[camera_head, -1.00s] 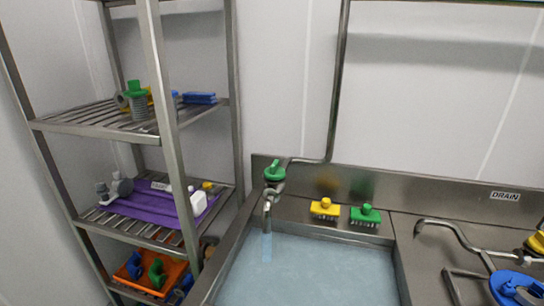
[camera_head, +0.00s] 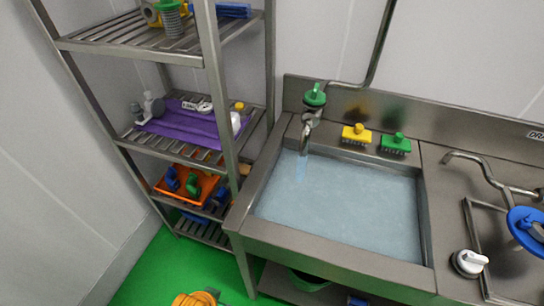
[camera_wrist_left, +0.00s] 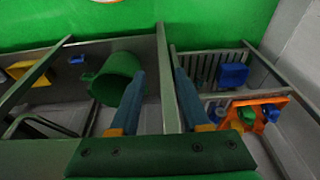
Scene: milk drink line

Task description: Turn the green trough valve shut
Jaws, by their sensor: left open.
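The green trough valve (camera_head: 315,96) sits on top of a metal tap (camera_head: 308,130) at the back left corner of the trough (camera_head: 431,225). A pale stream runs from the spout into the trough, which holds bluish water. My left gripper (camera_wrist_left: 158,68) shows only in the left wrist view. Its two blue fingers are apart with nothing held between them. The valve is not visible in that view, and my left gripper is not visible in the head view. My right gripper is in neither view.
A metal rack (camera_head: 212,80) with several items stands left of the trough. A green bucket (camera_wrist_left: 119,78) is below my fingers. Green floor (camera_head: 150,268) shows at bottom left.

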